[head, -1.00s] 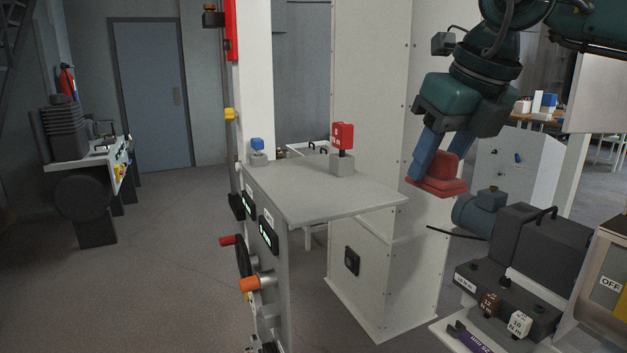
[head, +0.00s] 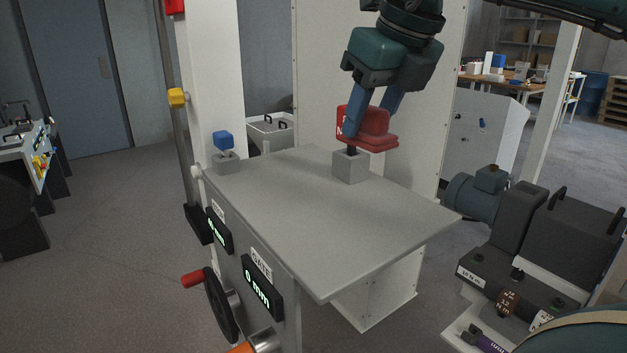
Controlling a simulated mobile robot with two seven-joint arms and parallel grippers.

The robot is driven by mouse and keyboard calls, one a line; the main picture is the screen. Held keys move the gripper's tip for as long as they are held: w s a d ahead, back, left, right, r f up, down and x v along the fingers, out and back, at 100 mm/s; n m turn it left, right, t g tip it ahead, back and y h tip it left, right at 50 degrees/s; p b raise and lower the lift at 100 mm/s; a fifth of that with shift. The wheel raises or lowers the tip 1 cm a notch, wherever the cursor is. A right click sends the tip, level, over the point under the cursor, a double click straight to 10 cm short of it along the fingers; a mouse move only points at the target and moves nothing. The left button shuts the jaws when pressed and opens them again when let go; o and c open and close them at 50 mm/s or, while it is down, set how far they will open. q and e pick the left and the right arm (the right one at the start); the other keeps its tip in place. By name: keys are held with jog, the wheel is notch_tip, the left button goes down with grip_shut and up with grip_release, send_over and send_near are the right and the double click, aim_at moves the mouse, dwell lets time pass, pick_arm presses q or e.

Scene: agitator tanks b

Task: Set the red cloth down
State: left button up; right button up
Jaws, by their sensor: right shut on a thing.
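The red cloth (head: 376,138), a folded pad, is held between the blue fingers of my right gripper (head: 368,124). The gripper points down over the back right part of the grey tabletop (head: 300,215). The cloth overlaps a red block on a grey base (head: 351,169) in the picture and partly hides it. I cannot tell whether the cloth touches that block. My left gripper is not in view.
A blue knob on a grey base (head: 224,150) stands at the table's back left corner. The middle and front of the tabletop are clear. A red-handled wheel (head: 217,300) and displays are on its front side. A blue motor (head: 474,195) and dark boxes stand at right.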

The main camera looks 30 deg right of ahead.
aim_at(389, 140)
jog(key=f, duration=0.4)
jog(key=shift+s+f, duration=0.3)
jog(key=shift+f, duration=0.05)
jog(key=shift+w+f, duration=0.1)
jog(key=shift+f, duration=2.45)
jog(key=o, duration=0.9)
jog(key=shift+r, duration=0.1)
jog(key=v, duration=1.2)
